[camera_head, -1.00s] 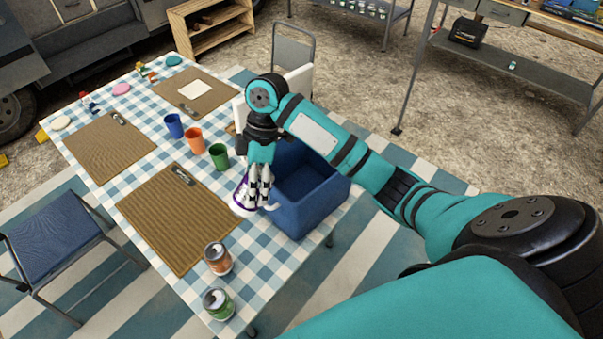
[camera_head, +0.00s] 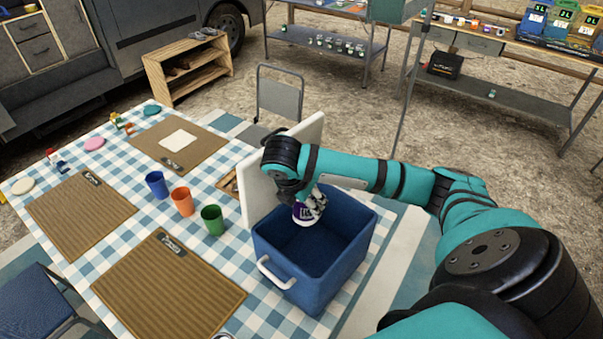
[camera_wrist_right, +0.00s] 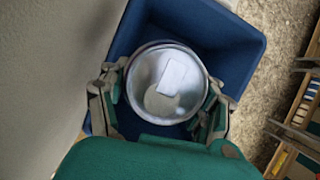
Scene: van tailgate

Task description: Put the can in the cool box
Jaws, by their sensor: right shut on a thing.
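The blue cool box (camera_head: 345,268) stands open on the checked table, with its white lid (camera_head: 258,188) upright behind it and a white handle at its near side. My right gripper (camera_head: 310,210) is over the box opening, pointing down, shut on a purple and white can (camera_head: 303,213). In the right wrist view the can's silver top (camera_wrist_right: 166,84) sits between the two fingers, with the blue box wall (camera_wrist_right: 228,45) around it. The can appears within or just above the box opening; its exact height above the floor of the box is hard to tell. My left gripper does not show.
Blue (camera_head: 157,185), orange (camera_head: 182,201) and green cups (camera_head: 212,219) stand left of the box. Brown placemats (camera_head: 168,280) lie on the table. A grey chair (camera_head: 280,95) stands behind it, and a metal workbench (camera_head: 500,85) is at the back right.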

